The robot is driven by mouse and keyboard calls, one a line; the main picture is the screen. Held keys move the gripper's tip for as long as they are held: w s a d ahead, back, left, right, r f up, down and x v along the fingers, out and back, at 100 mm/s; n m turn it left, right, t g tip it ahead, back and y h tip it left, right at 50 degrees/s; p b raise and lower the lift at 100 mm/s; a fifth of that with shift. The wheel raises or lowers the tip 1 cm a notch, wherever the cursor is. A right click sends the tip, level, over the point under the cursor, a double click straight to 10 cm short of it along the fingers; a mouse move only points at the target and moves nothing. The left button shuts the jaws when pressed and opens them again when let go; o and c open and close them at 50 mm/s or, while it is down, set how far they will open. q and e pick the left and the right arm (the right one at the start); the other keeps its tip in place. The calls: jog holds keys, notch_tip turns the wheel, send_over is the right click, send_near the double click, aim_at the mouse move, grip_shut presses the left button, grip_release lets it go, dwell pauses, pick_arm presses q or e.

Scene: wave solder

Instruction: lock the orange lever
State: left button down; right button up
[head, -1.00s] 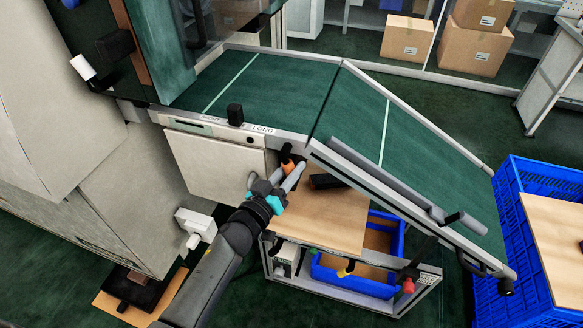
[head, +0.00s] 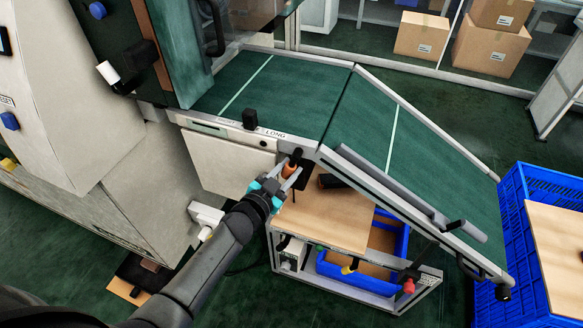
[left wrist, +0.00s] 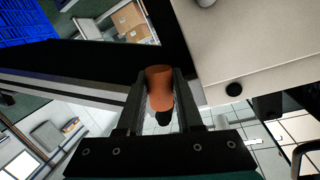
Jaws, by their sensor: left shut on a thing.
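The orange lever (head: 290,169) sticks out below the front edge of the green conveyor, near the word LONG, with a dark part above it. My left gripper (head: 287,176) reaches it from below and is shut on it. In the left wrist view the orange lever (left wrist: 158,85) sits between the two dark fingers (left wrist: 159,95), with a black part beyond it. The fingers hide part of its sides. My right gripper is not in view.
A white panel (head: 228,164) is left of the lever. The sloped green conveyor (head: 400,150) rests to the right. Below are a wooden shelf (head: 325,222) and a blue crate (head: 360,277). A larger blue crate (head: 520,250) stands at the far right.

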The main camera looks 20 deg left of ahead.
pick_arm(q)
jog(key=shift+a+m, duration=0.15)
jog(key=shift+m, duration=0.15)
dwell(0.4)
jog(key=c, duration=0.6)
grip_release()
jog(key=shift+s+r, duration=0.1)
jog(key=shift+s, duration=0.05)
jog(key=p+v, duration=0.2)
jog(key=v, duration=1.3)
jog(key=shift+r, duration=0.1)
